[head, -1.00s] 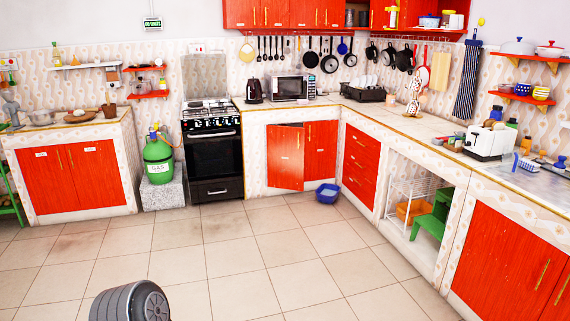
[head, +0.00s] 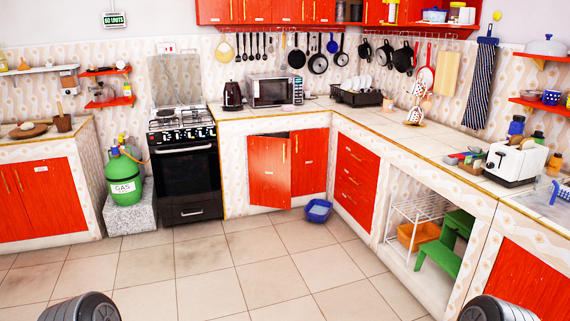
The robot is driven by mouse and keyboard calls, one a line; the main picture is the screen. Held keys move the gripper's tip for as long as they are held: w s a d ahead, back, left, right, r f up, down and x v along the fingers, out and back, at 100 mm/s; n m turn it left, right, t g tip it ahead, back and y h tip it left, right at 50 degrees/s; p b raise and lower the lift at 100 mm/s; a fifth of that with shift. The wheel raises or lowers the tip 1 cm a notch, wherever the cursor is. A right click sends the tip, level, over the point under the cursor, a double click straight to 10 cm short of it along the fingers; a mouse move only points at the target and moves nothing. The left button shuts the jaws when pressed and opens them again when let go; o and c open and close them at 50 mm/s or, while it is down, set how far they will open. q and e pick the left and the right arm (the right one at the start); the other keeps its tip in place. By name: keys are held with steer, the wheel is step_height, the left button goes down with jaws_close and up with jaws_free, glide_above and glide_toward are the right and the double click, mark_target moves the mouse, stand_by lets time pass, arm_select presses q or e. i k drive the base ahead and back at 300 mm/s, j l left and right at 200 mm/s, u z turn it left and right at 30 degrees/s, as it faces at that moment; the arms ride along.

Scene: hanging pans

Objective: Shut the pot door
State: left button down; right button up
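The red cabinet door (head: 269,172) under the counter, right of the oven, stands ajar, swung outward on the left half of its cabinet. The red door beside it (head: 311,161) is closed. I cannot tell which door the task calls the pot door; this is the only one I see standing open. Dark grey rounded parts of my own arms show at the bottom left and bottom right edges. No gripper fingers are in view.
A blue basin (head: 318,210) sits on the floor just right of the open door. A black oven (head: 186,178) and a green gas cylinder (head: 124,176) on a stone block stand to the left. The tiled floor (head: 220,275) in front is clear.

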mark_target(270, 159)
steer(key=i, duration=2.75)
steer(key=i+z, duration=0.2)
steer(key=i, duration=0.25)
steer(key=i+j+z, duration=0.15)
steer(key=i, duration=0.3)
steer(key=i+j+z, duration=0.2)
steer(key=i, duration=0.2)
steer(key=i+j+z, duration=0.2)
steer(key=i, duration=0.25)
steer(key=i+j+z, duration=0.45)
steer(key=i+j, duration=0.05)
steer(key=i, duration=0.05)
